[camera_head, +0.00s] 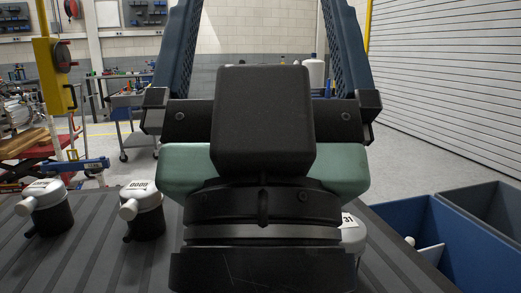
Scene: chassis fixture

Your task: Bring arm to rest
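My gripper (261,30) fills the middle of the view, with its black and green body close to the camera. Its two dark blue fingers stretch up and away, wide apart, with nothing visible between them. The fingertips run out of the top of the frame. My gripper looks open and empty. It hides much of the surface behind it.
Canisters with white tops (46,196) (142,210) stand at left on a dark ribbed surface (90,262); another (352,235) is partly hidden by my gripper. At right are a blue bin (480,250) with a pale object inside and a grey bin (497,208).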

